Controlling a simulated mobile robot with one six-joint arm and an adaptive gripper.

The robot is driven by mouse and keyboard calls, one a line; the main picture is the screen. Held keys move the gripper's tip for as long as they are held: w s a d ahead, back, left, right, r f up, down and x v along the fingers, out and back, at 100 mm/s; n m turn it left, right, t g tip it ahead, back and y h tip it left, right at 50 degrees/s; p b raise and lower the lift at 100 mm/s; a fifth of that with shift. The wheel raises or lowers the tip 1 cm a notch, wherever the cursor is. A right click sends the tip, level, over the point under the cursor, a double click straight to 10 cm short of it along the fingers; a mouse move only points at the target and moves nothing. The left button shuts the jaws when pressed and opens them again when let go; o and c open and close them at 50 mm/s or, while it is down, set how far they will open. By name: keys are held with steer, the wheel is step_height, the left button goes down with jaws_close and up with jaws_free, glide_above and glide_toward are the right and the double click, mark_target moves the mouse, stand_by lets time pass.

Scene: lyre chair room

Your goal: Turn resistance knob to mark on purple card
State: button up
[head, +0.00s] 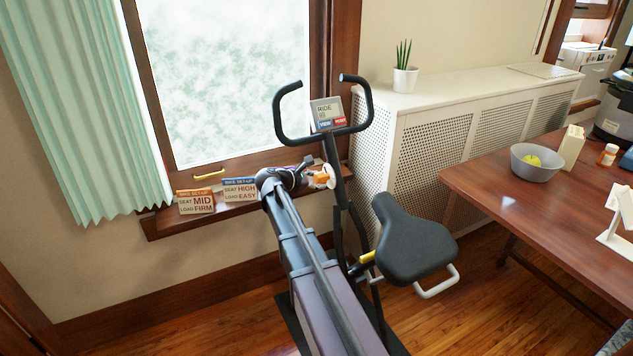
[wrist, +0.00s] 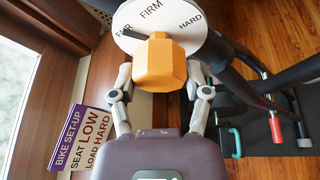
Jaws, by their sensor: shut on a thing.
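The orange resistance knob (wrist: 160,62) sits in front of a white dial (wrist: 190,42) in the wrist view. FIRM and HARD are readable on the dial, and a dark pointer lies over a partly covered word at the left, apparently FAIR. My gripper (wrist: 160,84) is shut on the knob, one finger on each side. The purple card (wrist: 80,141) stands at lower left and reads SEAT LOW, LOAD HARD. In the head view the knob (head: 320,180) shows small beside my arm, on the bike's frame; the purple card is not visible there.
An orange card (head: 196,202) and a blue card (head: 240,190) stand on the window sill left of my arm. The bike's handlebar (head: 283,128) rises above the dial, and its seat (head: 412,240) is at right. A table (head: 500,200) stands farther right.

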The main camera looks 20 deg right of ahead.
steer(key=m+t+b, duration=0.1)
steer(key=m, duration=0.1)
steer(key=m+t+b, duration=0.1)
steer(key=m, duration=0.1)
steer(key=shift+s+f+h, duration=0.1)
steer(key=shift+f+h, duration=0.1)
steer(key=shift+h, duration=0.2)
steer(key=m+t+b, duration=0.1)
steer(key=m+b, duration=0.1)
steer(key=m+t+h+b, duration=0.1)
steer(key=m+b, duration=0.1)
steer(key=m, duration=0.1)
steer(key=shift+t+h, duration=0.3)
steer(key=m+h+b, duration=0.2)
steer(key=m+b, duration=0.1)
steer(key=m, duration=0.2)
steer(key=m+h+b, duration=0.1)
steer(key=m, duration=0.2)
steer(key=m+g+h+b, duration=0.1)
steer(key=m, duration=0.3)
steer(key=shift+r+h+b, duration=0.2)
steer(key=shift+h+b, duration=0.1)
steer(key=shift+b, duration=0.1)
steer(key=o, duration=1.1)
steer(key=shift+o, duration=0.2)
